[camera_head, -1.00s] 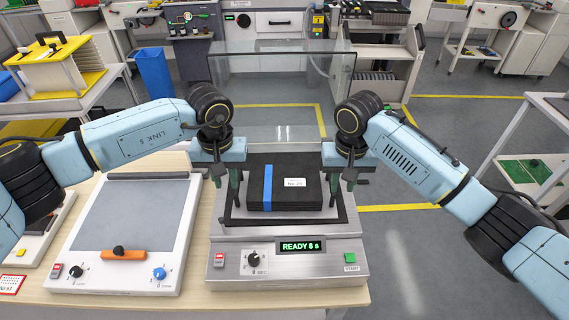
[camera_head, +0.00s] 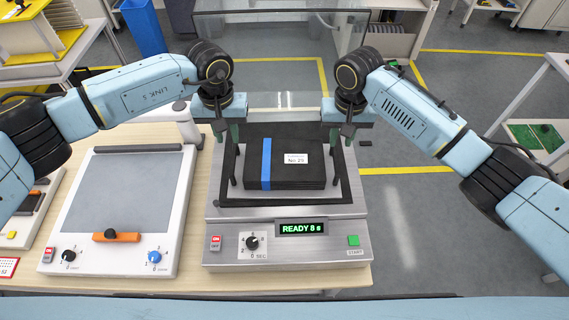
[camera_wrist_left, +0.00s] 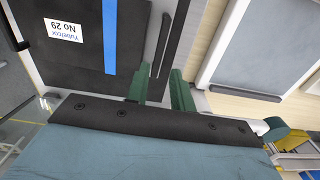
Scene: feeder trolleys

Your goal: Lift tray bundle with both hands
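The tray bundle is a flat black stack (camera_head: 310,176) with a blue band and a white "No 29" label. It lies in a dark frame on a grey machine whose display reads READY. Thin dark upright bars, perhaps handles, stand at its left and right sides. My left gripper (camera_head: 227,133) is by its back left corner; my right gripper (camera_head: 341,134) is by its back right corner.
A grey-topped white unit (camera_head: 128,195) with an orange handle stands left of the machine (camera_head: 290,258) on a wooden table. A clear panel (camera_head: 280,60) stands behind the machine. Floor (camera_head: 410,230) shows to the right.

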